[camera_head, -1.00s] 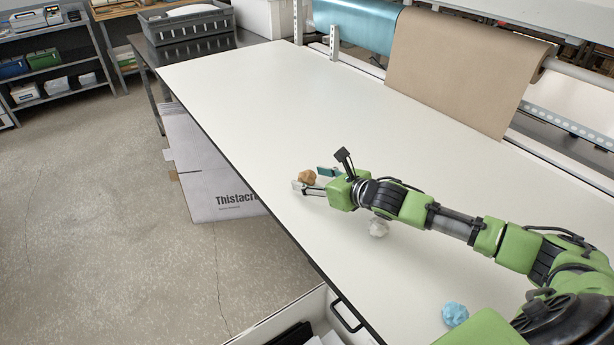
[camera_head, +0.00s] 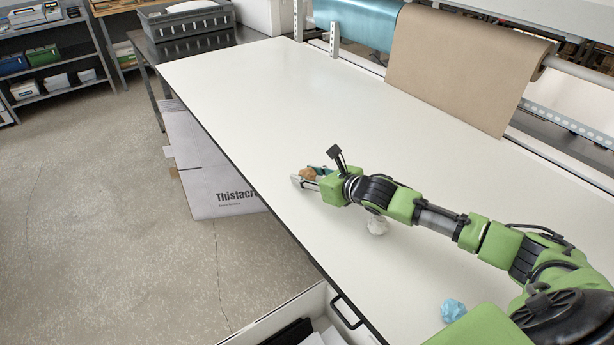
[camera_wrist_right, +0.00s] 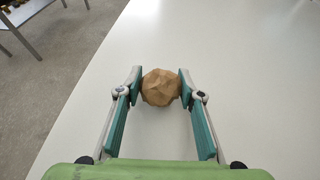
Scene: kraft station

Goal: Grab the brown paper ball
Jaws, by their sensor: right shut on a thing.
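The brown paper ball (camera_head: 308,174) is at the left edge of the white table, between the fingers of my right gripper (camera_head: 309,176). In the right wrist view the faceted brown ball (camera_wrist_right: 161,87) sits between the two fingertips, and both pads touch its sides. My right gripper (camera_wrist_right: 161,86) is shut on it. In the head view the fingers partly cover the ball. Whether the ball rests on the table or is slightly lifted is hard to tell. My left gripper is not in view.
A white paper ball (camera_head: 377,225) lies just below my right forearm, and a blue paper ball (camera_head: 453,311) lies near the front. The white table (camera_head: 270,95) is clear toward the back. Brown paper (camera_head: 460,70) hangs from a roll at the back right.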

